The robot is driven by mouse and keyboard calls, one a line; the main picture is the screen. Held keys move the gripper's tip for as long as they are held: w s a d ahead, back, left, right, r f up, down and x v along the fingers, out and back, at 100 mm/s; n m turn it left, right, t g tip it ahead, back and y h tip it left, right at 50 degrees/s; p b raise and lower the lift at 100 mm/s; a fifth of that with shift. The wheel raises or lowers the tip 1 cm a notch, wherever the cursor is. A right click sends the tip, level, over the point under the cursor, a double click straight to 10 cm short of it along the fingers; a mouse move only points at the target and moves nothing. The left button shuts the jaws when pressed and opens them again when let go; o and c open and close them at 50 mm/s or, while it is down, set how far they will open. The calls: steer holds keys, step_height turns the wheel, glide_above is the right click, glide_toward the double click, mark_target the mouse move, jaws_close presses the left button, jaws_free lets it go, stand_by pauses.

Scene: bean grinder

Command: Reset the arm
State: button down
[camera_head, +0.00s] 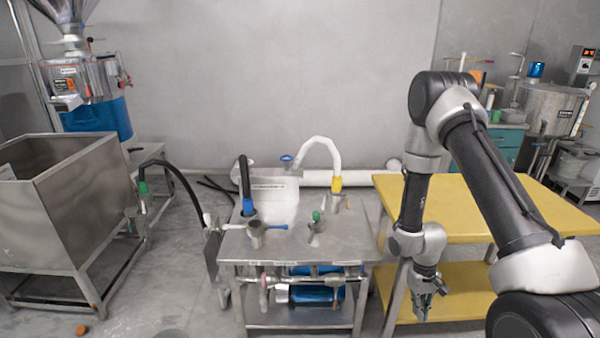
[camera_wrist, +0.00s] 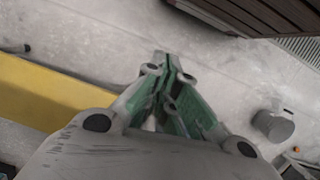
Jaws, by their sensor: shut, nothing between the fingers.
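My gripper (camera_head: 424,304) hangs at the end of my arm on the right side of the head view, pointing down. It is in front of the yellow two-level table, beside the steel pump cart. In the wrist view my gripper (camera_wrist: 164,60) shows its green-sided fingers drawn together at the tips, with nothing between them. My arm rises from the lower right, bends at a high elbow and drops to the gripper. Below the fingers in the wrist view is grey floor.
A steel cart (camera_head: 300,245) with pipes and valves stands in the middle. A yellow table (camera_head: 490,207) is right, close behind my arm. A steel bin (camera_head: 75,210) and a grinder with a blue base (camera_head: 97,118) are left. Open floor (camera_head: 175,285) lies between bin and cart.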

steer(key=s+r+t, duration=0.2)
steer(key=s+r, duration=0.3)
steer(key=r, duration=1.1)
steer(key=s+r+t, duration=0.2)
steer(key=s+r, duration=0.3)
steer(key=r, duration=1.2)
steer(key=s+r+m+t, duration=0.1)
steer(key=s+r+t, duration=0.2)
steer(key=r, duration=1.4)
steer(key=s, duration=0.3)
steer(key=shift+d+y, duration=0.3)
steer(key=shift+s, duration=0.1)
